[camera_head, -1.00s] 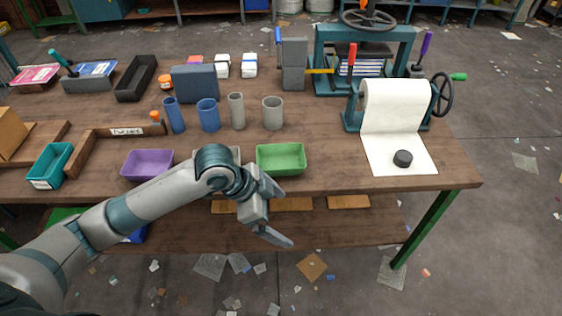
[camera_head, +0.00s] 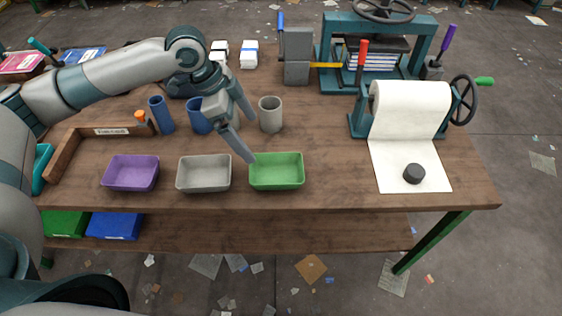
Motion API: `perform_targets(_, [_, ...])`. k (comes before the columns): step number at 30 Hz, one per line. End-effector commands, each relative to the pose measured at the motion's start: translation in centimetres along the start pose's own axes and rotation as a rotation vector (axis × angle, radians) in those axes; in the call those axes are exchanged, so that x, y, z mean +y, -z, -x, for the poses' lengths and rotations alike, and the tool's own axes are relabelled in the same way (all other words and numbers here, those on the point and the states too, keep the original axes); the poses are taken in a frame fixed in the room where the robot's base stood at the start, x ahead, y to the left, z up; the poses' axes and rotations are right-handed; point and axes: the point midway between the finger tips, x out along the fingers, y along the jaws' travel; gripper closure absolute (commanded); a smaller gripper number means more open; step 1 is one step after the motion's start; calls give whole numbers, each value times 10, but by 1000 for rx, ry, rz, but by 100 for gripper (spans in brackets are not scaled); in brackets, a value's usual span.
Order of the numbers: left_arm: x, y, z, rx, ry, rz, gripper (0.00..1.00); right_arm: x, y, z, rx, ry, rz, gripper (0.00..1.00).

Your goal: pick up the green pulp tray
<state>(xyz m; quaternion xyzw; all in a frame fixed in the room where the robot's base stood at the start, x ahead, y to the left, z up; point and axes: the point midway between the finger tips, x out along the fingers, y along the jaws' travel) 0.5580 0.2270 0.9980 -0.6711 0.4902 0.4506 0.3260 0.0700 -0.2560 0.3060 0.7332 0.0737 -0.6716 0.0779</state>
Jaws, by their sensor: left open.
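The green pulp tray (camera_head: 277,183) sits upright on the wooden table near its front edge, to the right of a grey tray (camera_head: 204,187) and a purple tray (camera_head: 131,188). My left gripper (camera_head: 248,130) is open and empty. It is above and just behind the green tray's left side, with one finger reaching down towards the tray's back left corner. I cannot tell whether that finger touches the rim. My right gripper is not in view.
A grey cup (camera_head: 271,114) and blue cups (camera_head: 162,114) stand behind the trays, close to my left gripper. The table (camera_head: 335,180) is bare between the green tray and the paper.

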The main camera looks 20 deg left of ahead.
Motion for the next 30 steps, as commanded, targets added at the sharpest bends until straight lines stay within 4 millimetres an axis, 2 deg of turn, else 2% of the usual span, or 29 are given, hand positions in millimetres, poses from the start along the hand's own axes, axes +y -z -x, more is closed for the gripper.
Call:
perform_targets(11, [-1,-1,3,0,0,3,0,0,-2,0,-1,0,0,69])
perform_targets(17, [-1,0,-4,-1,-1,3,0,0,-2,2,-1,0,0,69])
perform_targets(23, [0,0,-30,0,-3,3,0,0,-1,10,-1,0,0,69])
perform_targets(30, [0,0,-73,-2,-3,2,0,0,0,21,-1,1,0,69])
